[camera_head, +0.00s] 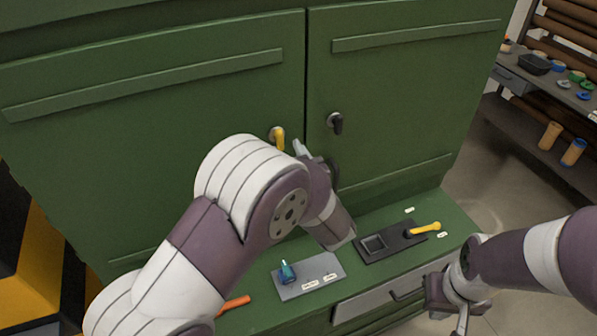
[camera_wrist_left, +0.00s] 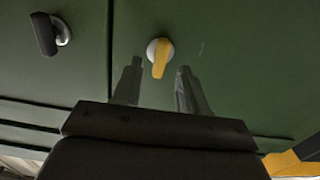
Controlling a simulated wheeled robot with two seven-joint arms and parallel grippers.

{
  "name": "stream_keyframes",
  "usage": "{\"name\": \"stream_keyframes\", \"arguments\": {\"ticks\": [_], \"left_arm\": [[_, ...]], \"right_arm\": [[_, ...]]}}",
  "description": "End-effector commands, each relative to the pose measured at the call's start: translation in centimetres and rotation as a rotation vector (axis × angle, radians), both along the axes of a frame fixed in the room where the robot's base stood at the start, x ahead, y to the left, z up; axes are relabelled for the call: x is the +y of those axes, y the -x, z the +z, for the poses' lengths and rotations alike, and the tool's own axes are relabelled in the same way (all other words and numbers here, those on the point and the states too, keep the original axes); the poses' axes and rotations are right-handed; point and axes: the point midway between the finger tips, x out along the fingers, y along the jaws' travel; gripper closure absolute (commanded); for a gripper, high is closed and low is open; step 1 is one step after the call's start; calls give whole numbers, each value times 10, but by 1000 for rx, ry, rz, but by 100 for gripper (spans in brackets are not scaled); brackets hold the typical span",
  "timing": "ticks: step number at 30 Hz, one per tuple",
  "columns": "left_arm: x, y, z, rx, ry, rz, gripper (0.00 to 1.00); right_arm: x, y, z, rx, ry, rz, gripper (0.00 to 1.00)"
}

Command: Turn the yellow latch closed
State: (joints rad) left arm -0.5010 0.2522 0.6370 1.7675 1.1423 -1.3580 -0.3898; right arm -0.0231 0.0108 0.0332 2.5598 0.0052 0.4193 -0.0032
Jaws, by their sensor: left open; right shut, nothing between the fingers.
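The yellow latch (camera_head: 279,138) is on the left door of the green cabinet, near the seam between the doors, and its handle hangs down from a round pale base. In the left wrist view the yellow latch (camera_wrist_left: 160,57) points down, slightly tilted, just beyond and between my fingertips. My left gripper (camera_head: 304,152) is close to the latch, mostly hidden behind my left arm. In the left wrist view my left gripper (camera_wrist_left: 156,82) is open with nothing between its fingers. My right gripper (camera_head: 461,308) is shut and empty at the lower right, in front of the drawer.
A black latch (camera_head: 336,123) is on the right door. The ledge below holds a blue-handled item on a grey plate (camera_head: 311,276), a dark tray (camera_head: 391,243) with a yellow-handled tool (camera_head: 424,228), and an orange handle (camera_head: 234,302). A shelf (camera_head: 540,85) stands at right.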

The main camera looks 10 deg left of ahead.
Motion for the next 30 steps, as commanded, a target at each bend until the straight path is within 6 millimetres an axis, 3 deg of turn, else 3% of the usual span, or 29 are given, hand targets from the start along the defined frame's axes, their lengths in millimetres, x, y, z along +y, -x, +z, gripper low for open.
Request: {"name": "stream_keyframes", "arguments": {"ticks": [3,9,12,28,30], "left_arm": [[-20,27,-7,-3,2,-7,57],[-46,66,-4,-4,2,-4,57],[-53,76,-2,-2,1,-4,57],[-55,81,-1,-5,9,-1,57],[-64,76,-12,25,64,-48,57]], "right_arm": [[0,0,-23,1,0,0,100],[0,0,-39,0,0,0,100],[0,0,-42,0,0,0,100],[0,0,-41,0,0,0,100],[0,0,-41,0,0,0,100]]}}
